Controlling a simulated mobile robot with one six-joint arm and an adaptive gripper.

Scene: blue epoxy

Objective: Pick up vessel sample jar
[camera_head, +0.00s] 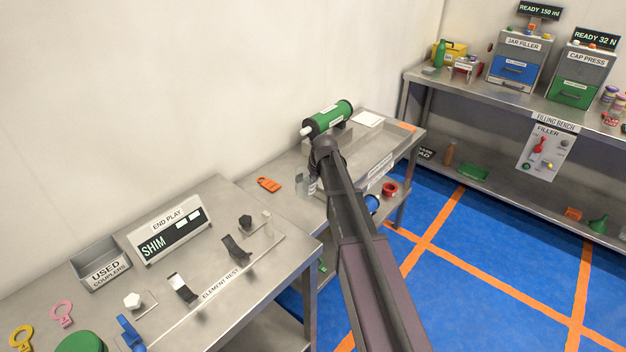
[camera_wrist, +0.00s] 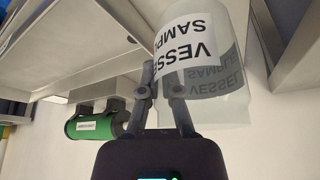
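The vessel sample jar (camera_wrist: 228,25) is translucent, with a white label reading VESSEL SAMPLE. It looms large at the upper middle of the wrist view, seen upside down. In the head view the jar (camera_head: 312,187) shows small, partly hidden beside my arm's end, over the bench. My gripper (camera_wrist: 162,82) has its two grey fingers close together at the jar's left side in the wrist view. The fingertips overlap the jar's edge there, and whether they touch or grip it is unclear. In the head view my arm hides the fingers.
A green cylinder (camera_head: 333,116) lies on the bench behind my arm; it also shows in the wrist view (camera_wrist: 95,124). An orange tag (camera_head: 268,184) lies left of the jar. The END PLAY display (camera_head: 168,228) stands on the near-left table. A filling bench (camera_head: 540,108) stands at the right.

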